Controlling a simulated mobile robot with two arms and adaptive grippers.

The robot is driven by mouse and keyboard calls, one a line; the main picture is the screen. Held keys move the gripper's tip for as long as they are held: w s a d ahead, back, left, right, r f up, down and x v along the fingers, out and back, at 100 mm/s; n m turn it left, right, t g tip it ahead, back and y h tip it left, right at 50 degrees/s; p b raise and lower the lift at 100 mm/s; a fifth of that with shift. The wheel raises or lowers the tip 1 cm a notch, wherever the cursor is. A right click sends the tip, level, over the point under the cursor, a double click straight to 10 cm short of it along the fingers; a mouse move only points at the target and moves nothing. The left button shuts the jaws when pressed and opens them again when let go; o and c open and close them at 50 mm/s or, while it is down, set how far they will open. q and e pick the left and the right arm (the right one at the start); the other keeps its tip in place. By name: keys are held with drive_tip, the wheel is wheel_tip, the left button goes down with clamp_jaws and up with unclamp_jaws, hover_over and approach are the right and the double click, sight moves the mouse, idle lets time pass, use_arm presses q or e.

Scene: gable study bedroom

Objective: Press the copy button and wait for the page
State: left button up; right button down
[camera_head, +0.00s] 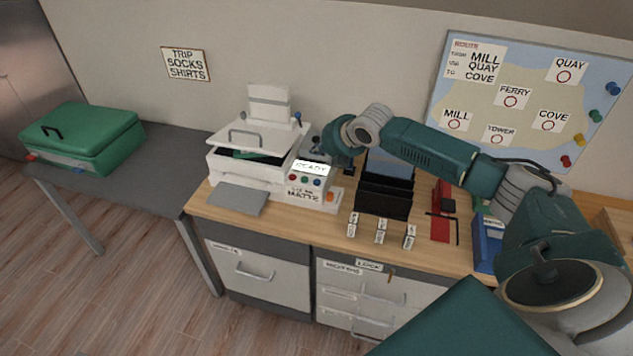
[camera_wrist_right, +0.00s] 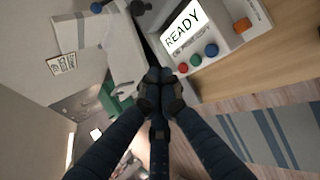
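A white copier (camera_head: 228,172) stands on the wooden desk with its lid (camera_head: 262,137) partly raised and something green under it. Its control panel has a lit screen (camera_head: 311,168) reading READY. Below the screen are red (camera_wrist_right: 183,68), green (camera_wrist_right: 196,60) and blue (camera_wrist_right: 211,50) buttons; which one is the copy button is not readable. An orange button (camera_wrist_right: 243,25) sits apart to one side. My right gripper (camera_wrist_right: 160,77) has its fingertips together with nothing visible between them. It is close beside the panel, near the red button; contact cannot be told. My left gripper is not in view.
A grey output tray (camera_head: 237,200) juts from the copier's front, with no page visible on it. A black file rack (camera_head: 383,202) and small labelled blocks (camera_head: 381,232) stand right of the panel. A green suitcase (camera_head: 85,137) lies on the grey table at left.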

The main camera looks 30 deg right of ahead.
drive_tip(key=b, duration=0.8)
hover_over(318, 183)
wheel_tip(318, 183, down, 7)
drive_tip(key=shift+a, duration=0.1)
drive_tip(key=shift+f, duration=0.9)
drive_tip(key=shift+f, duration=0.15)
drive_tip(key=shift+f, duration=0.25)
